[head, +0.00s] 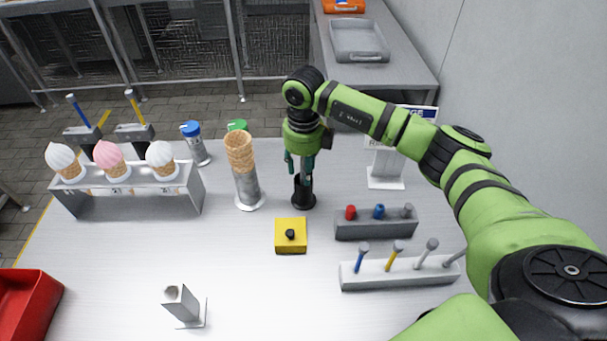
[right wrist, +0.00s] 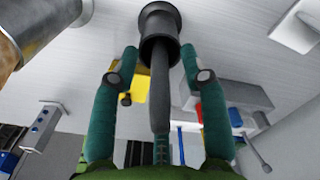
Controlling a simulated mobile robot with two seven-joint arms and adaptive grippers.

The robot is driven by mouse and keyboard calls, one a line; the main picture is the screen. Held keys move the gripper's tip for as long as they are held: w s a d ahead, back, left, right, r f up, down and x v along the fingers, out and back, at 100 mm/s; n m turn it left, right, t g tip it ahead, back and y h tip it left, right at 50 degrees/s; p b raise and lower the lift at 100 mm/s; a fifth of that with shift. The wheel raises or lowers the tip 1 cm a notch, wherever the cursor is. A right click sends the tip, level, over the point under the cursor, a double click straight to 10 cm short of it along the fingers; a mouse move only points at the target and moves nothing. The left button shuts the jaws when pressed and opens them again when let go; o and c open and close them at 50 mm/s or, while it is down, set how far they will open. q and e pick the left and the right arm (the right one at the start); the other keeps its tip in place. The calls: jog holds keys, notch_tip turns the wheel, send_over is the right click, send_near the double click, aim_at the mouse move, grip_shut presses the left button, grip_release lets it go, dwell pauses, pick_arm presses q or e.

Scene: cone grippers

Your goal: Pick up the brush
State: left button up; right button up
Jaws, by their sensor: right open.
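The brush shows in the right wrist view as a dark grey handle (right wrist: 160,90) rising from a black round holder (right wrist: 160,20). In the head view the holder (head: 303,192) stands upright on the table, behind the yellow box. Its bristle end is hidden inside the holder. My right gripper (head: 302,168) is above the holder, pointing down. In the right wrist view its two teal fingers (right wrist: 160,55) are spread, one on each side of the handle, with gaps visible. My left gripper is not in view.
A stack of cones (head: 240,152) in a metal holder stands close left of the gripper. A yellow box (head: 282,246) lies in front. A grey rack (head: 375,230) and a white tool rack (head: 400,275) are at right. An ice cream stand (head: 130,203) is at left.

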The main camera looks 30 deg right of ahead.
jog(key=c, duration=0.8)
grip_shut()
notch_tip(320, 180, up, 9)
jog(key=b, duration=0.2)
jog(key=shift+r+b, duration=0.15)
jog(key=shift+b, duration=0.15)
jog(key=shift+r, duration=0.4)
